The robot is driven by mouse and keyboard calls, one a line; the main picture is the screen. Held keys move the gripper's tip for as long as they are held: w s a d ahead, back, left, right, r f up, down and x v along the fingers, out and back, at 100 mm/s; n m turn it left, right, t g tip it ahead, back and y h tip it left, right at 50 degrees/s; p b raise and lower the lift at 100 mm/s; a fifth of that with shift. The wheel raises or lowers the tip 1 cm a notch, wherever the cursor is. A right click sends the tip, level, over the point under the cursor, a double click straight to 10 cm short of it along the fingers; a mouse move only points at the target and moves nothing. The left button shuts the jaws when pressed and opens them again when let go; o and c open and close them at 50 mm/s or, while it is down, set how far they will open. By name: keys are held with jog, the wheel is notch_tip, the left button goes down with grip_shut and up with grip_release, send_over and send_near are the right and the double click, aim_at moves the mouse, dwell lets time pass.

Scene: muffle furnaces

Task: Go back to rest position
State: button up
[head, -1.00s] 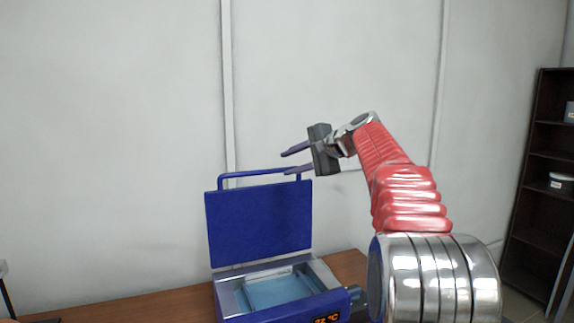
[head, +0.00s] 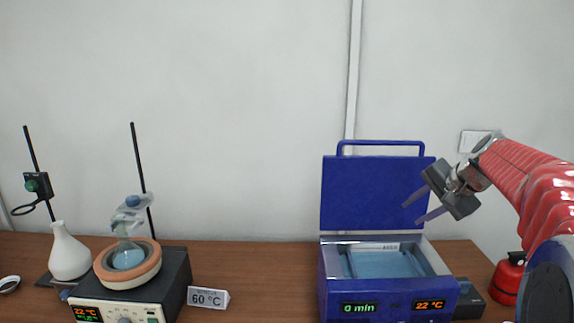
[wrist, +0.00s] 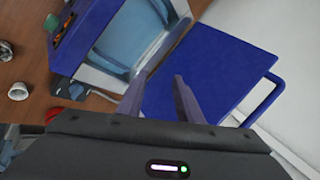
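My gripper (head: 422,211) is at the right in the head view, in front of the right edge of the raised blue lid. Its two fingers are apart, with nothing between them. The fingers also show in the wrist view (wrist: 158,95), again spread and empty. The blue bath (head: 388,287) stands on the table with its lid (head: 370,193) open upright. Its basin (head: 384,264) holds light blue liquid or a light blue inside. Its displays read 0 min and 22 °C.
A heating device (head: 130,290) with a round-bottom flask (head: 128,256) stands left, beside a 60 °C sign (head: 208,298). A white flask (head: 69,252) and stand are farther left. A red object (head: 508,279) is at the right. The table (head: 262,268) between the devices is clear.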

jog(key=s+a+f+n+h, duration=0.1)
jog(key=s+a+f+n, duration=0.2)
jog(key=s, duration=0.8)
jog(key=s+a+f+n+g+h, duration=0.1)
jog(key=s+a+f+n, duration=0.3)
jog(key=s+a, duration=0.4)
jog(key=s+a+f+n+g, duration=0.1)
jog(key=s+a+f+n, duration=0.2)
jog(key=s, duration=1.2)
jog(key=shift+s+a+f+n+h, duration=0.25)
jog(key=shift+a+f+n+h, duration=0.25)
jog(key=shift+a, duration=1.15)
